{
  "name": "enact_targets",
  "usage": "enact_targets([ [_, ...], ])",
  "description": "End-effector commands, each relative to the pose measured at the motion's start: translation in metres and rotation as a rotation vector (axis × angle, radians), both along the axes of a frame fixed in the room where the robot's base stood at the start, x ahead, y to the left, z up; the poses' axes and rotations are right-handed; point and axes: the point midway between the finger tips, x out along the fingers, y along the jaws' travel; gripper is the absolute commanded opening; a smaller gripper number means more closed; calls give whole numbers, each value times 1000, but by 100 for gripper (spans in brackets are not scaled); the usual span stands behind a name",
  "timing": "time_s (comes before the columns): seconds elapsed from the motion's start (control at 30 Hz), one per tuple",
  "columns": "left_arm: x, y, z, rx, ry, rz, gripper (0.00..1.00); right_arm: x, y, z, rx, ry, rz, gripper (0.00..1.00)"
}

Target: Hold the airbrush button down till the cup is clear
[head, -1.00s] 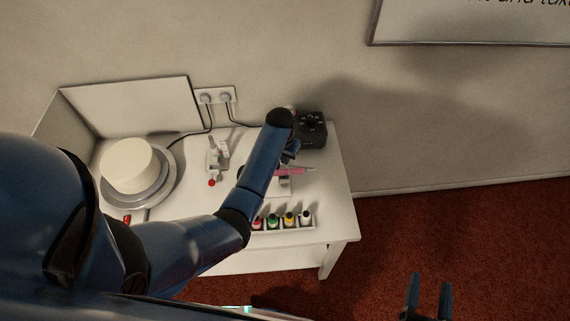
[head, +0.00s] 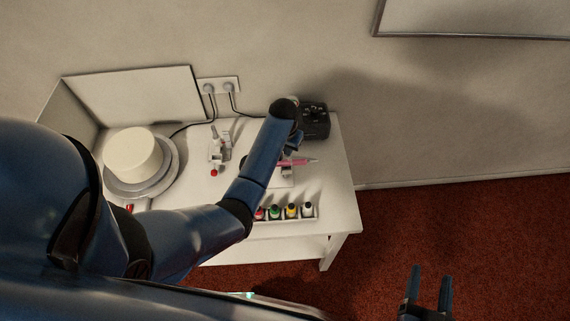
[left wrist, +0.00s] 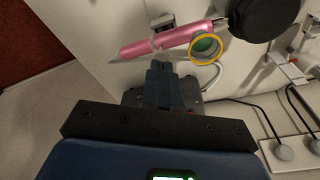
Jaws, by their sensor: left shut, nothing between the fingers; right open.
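The pink airbrush (head: 300,162) lies at the right part of the white table, partly hidden by my left arm in the head view. In the left wrist view the airbrush (left wrist: 160,40) runs across the top, with a gold-rimmed cup (left wrist: 205,48) on it. Green shows inside the cup. My left gripper (head: 293,145) is shut and empty; in the left wrist view its fingertips (left wrist: 162,66) are just below the airbrush, beside the cup. I cannot tell whether they touch it. I cannot make out the button. My right gripper (head: 428,282) is open and empty, over the floor.
A black box (head: 315,122) stands at the table's back right. A rack holds several paint bottles (head: 291,212) at the front. A white cake (head: 133,154) sits on a turntable (head: 168,175) at left. A small stand (head: 219,150) is between. Cords run to wall sockets (head: 220,86).

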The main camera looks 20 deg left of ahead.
Motion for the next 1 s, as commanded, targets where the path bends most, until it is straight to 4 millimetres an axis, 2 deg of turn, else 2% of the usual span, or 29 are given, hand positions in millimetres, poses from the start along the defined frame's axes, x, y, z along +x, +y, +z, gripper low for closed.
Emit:
enact_targets([
  [1.0,0,0,-20,0,2,0,0,0,0,-13,0,0,0,59],
])
